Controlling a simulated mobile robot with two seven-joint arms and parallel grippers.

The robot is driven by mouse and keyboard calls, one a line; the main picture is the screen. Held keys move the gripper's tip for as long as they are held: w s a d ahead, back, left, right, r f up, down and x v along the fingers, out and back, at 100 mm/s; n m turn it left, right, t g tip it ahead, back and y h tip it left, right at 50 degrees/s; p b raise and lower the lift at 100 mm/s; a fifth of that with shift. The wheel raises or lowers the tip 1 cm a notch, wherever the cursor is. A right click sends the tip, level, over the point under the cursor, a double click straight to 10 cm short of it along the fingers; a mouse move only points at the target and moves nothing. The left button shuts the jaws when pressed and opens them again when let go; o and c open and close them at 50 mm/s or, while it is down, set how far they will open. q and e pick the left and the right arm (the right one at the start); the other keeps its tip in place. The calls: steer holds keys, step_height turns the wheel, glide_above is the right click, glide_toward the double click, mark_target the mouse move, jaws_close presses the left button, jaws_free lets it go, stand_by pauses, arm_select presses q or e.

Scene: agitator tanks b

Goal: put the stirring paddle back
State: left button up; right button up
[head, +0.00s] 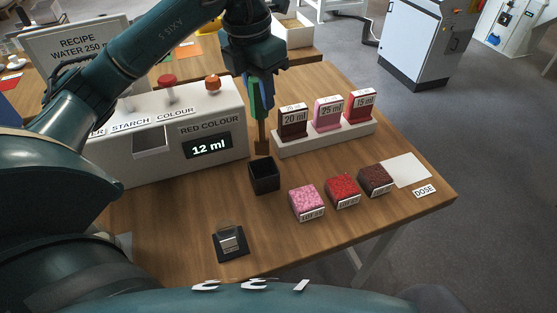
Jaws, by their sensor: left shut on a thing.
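My left gripper (261,104) hangs down over the middle of the table, beside the right end of the white machine. It is shut on the stirring paddle (262,146), a brown stick with a wider flat end pointing down. The fingers hide the paddle's upper part. The paddle's lower end shows just behind and above the open black square cup (265,181) in the picture. I cannot tell how high it is above the table. My right gripper is not in view.
A white rack (325,137) holds brown, pink and red cards marked in ml. Pink (307,203), red (343,191) and dark brown (375,180) tubs stand in front. A white machine (205,125) reads "12 ml". A small black stand (230,244) is nearest. The DOSE pad (406,170) is clear.

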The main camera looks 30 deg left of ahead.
arm_select(q)
glide_above(263, 138)
steer(key=f, duration=0.5)
steer(key=shift+w+a, duration=0.2)
steer(key=shift+a, duration=0.15)
steer(key=shift+w+f+p, duration=0.15)
steer(key=shift+f+p, duration=0.15)
steer(key=shift+f, duration=2.3)
steer(key=o, duration=1)
steer(key=shift+r, duration=0.1)
steer(key=r, duration=0.4)
steer(key=s+r, duration=0.1)
steer(key=r, duration=0.7)
steer(key=shift+s+a, duration=0.2)
steer(key=shift+s, duration=0.05)
